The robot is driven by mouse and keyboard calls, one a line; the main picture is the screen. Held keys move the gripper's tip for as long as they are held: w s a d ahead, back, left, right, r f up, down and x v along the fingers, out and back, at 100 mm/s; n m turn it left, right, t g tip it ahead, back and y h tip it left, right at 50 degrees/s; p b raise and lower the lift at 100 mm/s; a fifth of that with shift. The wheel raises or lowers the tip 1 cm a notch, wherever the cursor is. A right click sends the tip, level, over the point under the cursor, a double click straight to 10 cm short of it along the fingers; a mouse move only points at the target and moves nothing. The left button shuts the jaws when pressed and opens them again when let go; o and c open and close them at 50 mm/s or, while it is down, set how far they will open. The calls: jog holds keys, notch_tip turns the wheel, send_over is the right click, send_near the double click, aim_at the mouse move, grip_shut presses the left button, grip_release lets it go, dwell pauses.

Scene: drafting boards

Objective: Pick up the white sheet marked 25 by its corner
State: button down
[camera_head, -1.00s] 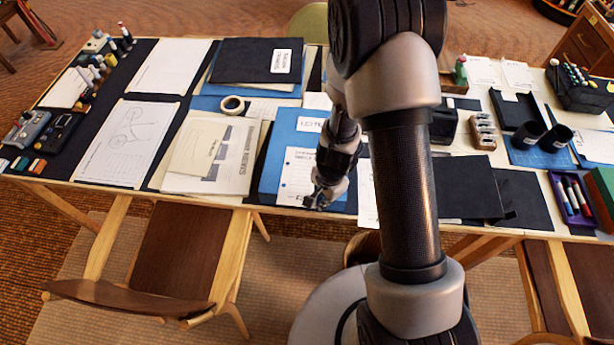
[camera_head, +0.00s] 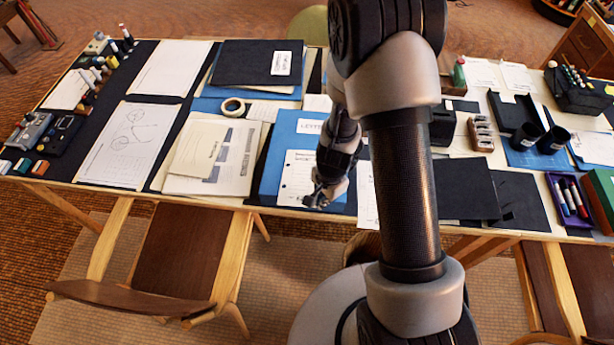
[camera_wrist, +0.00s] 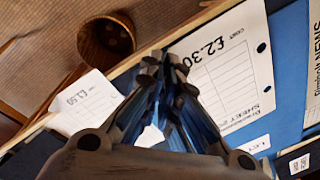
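The white sheet (camera_head: 298,178) lies on a blue folder (camera_head: 272,165) near the table's front edge. In the wrist view the sheet (camera_wrist: 232,72) shows a ruled table, "£2.30", punched holes and the word "SHEET" with a partly cut-off number starting with 2. My gripper (camera_head: 318,200) is low over the sheet's front edge. In the wrist view its fingertips (camera_wrist: 164,65) come together at the sheet's near corner and cover it. The gripper looks shut on that corner, though the pinch itself is hidden. The sheet still lies flat.
A white card marked £1.50 (camera_wrist: 88,100) lies by the table edge, beside my fingers. A cream folder and papers (camera_head: 212,155) lie to the left. A dark board (camera_head: 466,188) lies to the right. A wooden chair (camera_head: 180,255) stands in front of the table.

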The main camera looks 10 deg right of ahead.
jog(key=shift+r+p, duration=2.8)
jog(key=shift+r, duration=0.2)
